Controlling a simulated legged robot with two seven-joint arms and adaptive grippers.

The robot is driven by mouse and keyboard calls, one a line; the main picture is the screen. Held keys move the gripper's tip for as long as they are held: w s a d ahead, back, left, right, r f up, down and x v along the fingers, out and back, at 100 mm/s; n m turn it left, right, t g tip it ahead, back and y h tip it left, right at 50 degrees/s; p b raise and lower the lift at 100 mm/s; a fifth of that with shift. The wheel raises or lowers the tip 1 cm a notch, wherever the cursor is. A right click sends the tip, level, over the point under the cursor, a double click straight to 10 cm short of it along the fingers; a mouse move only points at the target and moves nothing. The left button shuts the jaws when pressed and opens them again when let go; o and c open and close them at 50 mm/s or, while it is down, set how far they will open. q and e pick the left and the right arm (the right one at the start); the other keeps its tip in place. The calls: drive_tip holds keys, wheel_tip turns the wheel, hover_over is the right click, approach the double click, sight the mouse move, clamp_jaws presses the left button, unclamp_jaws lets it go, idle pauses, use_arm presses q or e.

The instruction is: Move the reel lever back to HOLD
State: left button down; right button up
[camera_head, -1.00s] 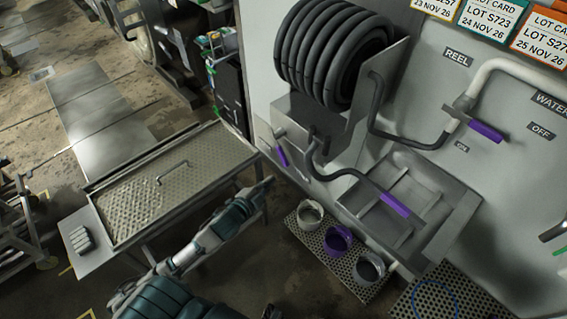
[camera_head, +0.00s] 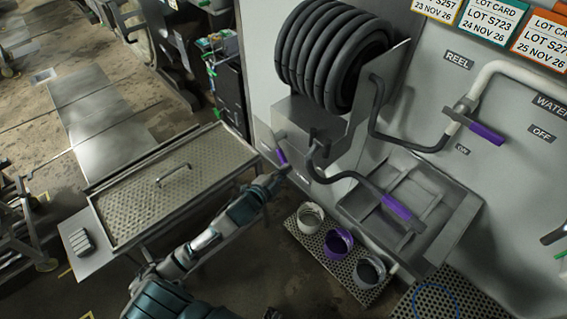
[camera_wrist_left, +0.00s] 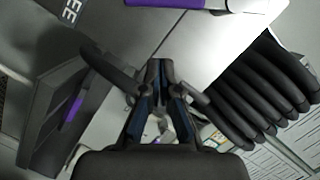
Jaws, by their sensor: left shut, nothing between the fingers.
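The reel lever's purple handle (camera_head: 281,156) sits on the wall panel just left of the hose reel's bracket. My left gripper (camera_head: 282,172) reaches up from the lower left, and its tips are close below the handle; whether they touch is unclear. In the left wrist view the fingers (camera_wrist_left: 160,68) are shut with nothing between them. A large purple handle (camera_wrist_left: 165,3), apparently the lever, crosses the top edge there, just beyond the tips. A label ending in "EE" shows at upper left. My right gripper is not in view.
The hose reel (camera_head: 335,55) and its bracket (camera_head: 318,118) stand close right of the gripper. A water valve handle (camera_head: 487,133) is on the wall. A perforated table (camera_head: 130,205) stands left, several cups below.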

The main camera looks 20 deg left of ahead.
sight(283, 163)
use_arm(q)
drive_tip(key=shift+w+a+f, duration=0.4)
drive_tip(key=shift+w+f, duration=0.05)
drive_tip(key=shift+w, duration=0.25)
drive_tip(key=shift+w+a+f, duration=0.45)
drive_tip(key=shift+w+f, duration=0.05)
drive_tip(key=shift+w, duration=0.25)
drive_tip(key=shift+w+a+f, duration=0.4)
drive_tip(key=shift+w+f, duration=0.05)
drive_tip(key=shift+w, duration=0.25)
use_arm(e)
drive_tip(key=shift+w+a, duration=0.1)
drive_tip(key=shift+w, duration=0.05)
use_arm(q)
drive_tip(key=shift+f, duration=0.1)
